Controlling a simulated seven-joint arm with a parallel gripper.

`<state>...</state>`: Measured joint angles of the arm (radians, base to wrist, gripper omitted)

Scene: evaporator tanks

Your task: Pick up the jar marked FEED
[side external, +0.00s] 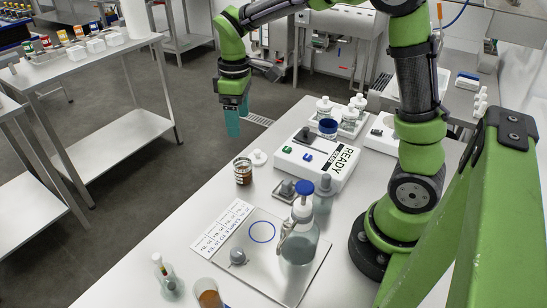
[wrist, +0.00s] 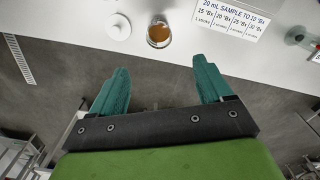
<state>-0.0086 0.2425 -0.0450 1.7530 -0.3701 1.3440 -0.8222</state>
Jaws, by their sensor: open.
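A small open glass jar (side external: 243,175) with amber-brown contents stands upright near the left edge of the white table. A dark label band shows on it in the side view, but I cannot read FEED on it. The jar also shows at the top middle of the wrist view (wrist: 159,35), beyond my fingertips. My gripper (side external: 232,128) is open and empty, with its teal fingers pointing down, above and behind the jar in the side view. In the wrist view, the gap between the fingers (wrist: 162,72) lies over the floor beyond the table edge.
A white lid (side external: 258,157) lies beside the jar. A READY box (side external: 318,160), a blue-capped bottle (side external: 300,235) on a metal plate and a printed card (side external: 222,228) stand nearby. Another vessel with brown liquid (side external: 209,297) is at the front. A side bench (side external: 75,62) stands left.

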